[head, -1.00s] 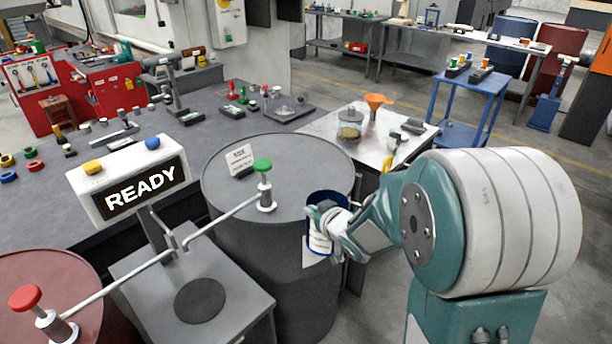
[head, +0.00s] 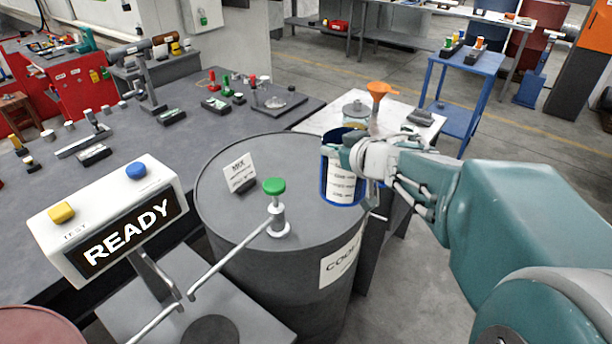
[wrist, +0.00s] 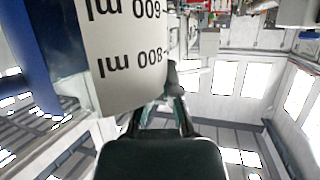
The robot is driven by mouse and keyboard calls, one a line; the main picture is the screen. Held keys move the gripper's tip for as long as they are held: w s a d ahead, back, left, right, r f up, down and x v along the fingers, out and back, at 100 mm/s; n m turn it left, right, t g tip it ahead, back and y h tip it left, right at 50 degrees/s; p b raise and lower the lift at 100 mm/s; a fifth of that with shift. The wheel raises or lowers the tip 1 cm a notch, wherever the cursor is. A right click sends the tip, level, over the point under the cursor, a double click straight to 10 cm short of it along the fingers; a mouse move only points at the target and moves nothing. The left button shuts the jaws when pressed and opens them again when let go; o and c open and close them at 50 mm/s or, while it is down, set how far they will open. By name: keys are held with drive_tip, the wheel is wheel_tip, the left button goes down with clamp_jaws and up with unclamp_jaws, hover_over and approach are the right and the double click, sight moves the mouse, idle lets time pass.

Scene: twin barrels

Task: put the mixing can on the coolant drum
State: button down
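The mixing can (head: 341,182), white with blue rims and printed measure marks, is upright at the right part of the grey coolant drum's top (head: 290,165). I cannot tell if its base touches the drum top or hangs just above it. My gripper (head: 358,158) is shut on the can from the right. In the wrist view the can's marked white side (wrist: 128,45) fills the upper left, very near the fingers. The fingertips are partly hidden by the can.
A green-knobbed valve (head: 275,205) with a rod and a small sign card (head: 240,172) stand on the drum top. A READY display box (head: 110,222) is at the left. An orange funnel (head: 379,92) and a glass jar (head: 355,112) are on the bench behind.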

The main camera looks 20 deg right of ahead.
drive_tip(key=w+d+f, duration=0.1)
drive_tip(key=w+f, duration=1.2)
drive_tip(key=w, duration=0.1)
drive_tip(key=shift+d, duration=0.15)
drive_tip(key=c, duration=0.8)
unclamp_jaws()
